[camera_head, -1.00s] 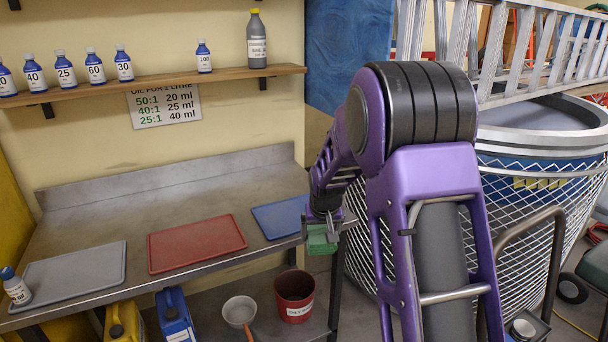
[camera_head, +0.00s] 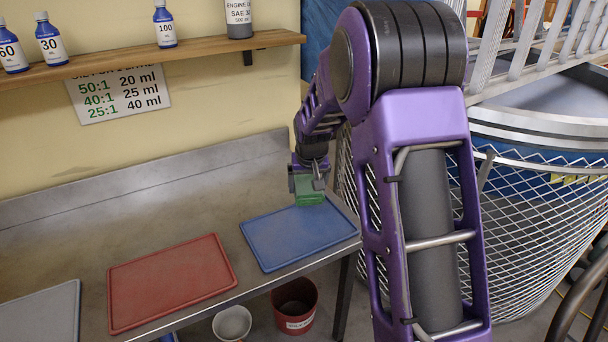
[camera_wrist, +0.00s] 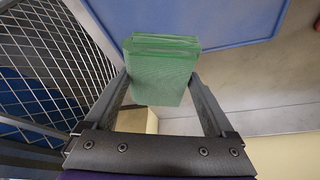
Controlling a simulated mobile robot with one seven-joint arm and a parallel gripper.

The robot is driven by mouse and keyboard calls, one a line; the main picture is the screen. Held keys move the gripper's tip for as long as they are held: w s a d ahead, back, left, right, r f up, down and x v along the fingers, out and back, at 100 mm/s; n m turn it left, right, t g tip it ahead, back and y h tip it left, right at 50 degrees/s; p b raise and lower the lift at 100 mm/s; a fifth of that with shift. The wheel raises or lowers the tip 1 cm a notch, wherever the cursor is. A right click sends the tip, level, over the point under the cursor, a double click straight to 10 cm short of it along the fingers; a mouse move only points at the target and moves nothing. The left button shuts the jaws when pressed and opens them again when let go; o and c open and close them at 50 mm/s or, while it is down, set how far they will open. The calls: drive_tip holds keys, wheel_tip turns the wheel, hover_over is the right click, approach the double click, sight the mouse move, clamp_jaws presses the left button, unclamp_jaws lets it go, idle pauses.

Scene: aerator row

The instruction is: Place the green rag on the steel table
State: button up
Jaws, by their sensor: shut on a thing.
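The green rag (camera_head: 310,191) is a folded block held between the fingers of my gripper (camera_head: 307,180), which is shut on it. In the head view it hangs above the far edge of the blue tray on the steel table (camera_head: 150,215); whether it touches is hard to tell. In the wrist view the green rag (camera_wrist: 163,70) sits between the two fingertips of my gripper (camera_wrist: 165,80), with the blue tray beyond it.
The blue tray (camera_head: 300,238) lies at the table's right end. A red tray (camera_head: 170,282) and a grey tray (camera_head: 42,315) lie to its left. Bare steel stretches behind the trays. A wire-mesh basket (camera_head: 530,230) stands right of the table; a shelf (camera_head: 200,52) with bottles hangs above.

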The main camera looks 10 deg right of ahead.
drive_tip(key=shift+f+b, duration=1.65)
drive_tip(key=shift+f, duration=1.75)
drive_tip(key=o, duration=1.2)
